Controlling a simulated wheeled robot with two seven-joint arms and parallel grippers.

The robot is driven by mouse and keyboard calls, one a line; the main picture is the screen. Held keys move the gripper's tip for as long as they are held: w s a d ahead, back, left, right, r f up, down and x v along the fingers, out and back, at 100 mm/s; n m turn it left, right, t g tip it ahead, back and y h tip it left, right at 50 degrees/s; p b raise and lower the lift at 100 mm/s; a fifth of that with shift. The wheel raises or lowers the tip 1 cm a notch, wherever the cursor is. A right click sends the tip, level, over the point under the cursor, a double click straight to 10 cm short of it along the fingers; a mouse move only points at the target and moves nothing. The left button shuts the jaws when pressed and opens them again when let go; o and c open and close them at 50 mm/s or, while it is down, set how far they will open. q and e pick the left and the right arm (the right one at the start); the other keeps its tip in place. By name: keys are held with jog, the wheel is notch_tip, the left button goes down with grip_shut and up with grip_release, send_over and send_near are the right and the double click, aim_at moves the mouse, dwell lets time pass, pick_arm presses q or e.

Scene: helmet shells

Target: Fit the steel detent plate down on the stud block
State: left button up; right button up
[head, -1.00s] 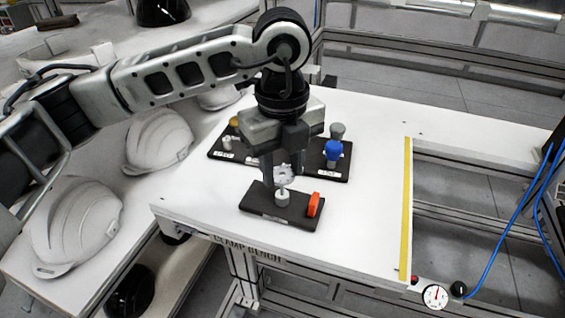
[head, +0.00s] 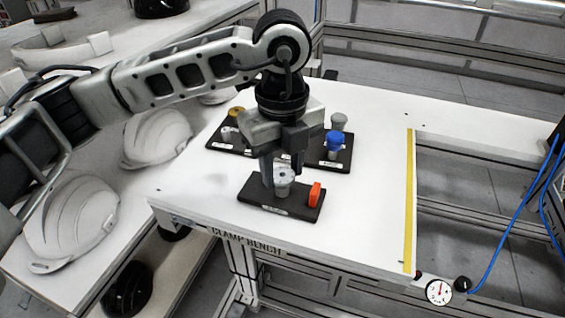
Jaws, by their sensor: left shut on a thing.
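The stud block is a black base (head: 253,194) near the front of the white bench, with a short pale grey post (head: 281,190) on it. An orange piece (head: 315,195) stands at its right end. My left gripper (head: 283,169) points down over the post and is shut on the small grey steel detent plate (head: 285,175). The plate is at the top of the post; I cannot tell whether it is seated or just above it. The fingers hide part of the plate. My right gripper is not in view.
Behind are black trays, one with a blue knob (head: 333,140) and a grey knob (head: 339,121), another with a yellow-topped piece (head: 236,112). White helmet shells (head: 72,222) lie at left. A yellow strip (head: 409,200) marks the right bench edge; bench right of the block is clear.

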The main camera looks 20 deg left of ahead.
aim_at(282, 173)
pick_arm(q)
jog(key=shift+f+b, duration=0.65)
jog(key=shift+f, duration=0.2)
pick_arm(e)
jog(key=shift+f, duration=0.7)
pick_arm(q)
jog(key=o, duration=1)
jog(key=shift+o, duration=0.2)
notch_tip(282, 173, up, 16)
jog(key=p, duration=0.1)
jog(key=shift+p, duration=0.35)
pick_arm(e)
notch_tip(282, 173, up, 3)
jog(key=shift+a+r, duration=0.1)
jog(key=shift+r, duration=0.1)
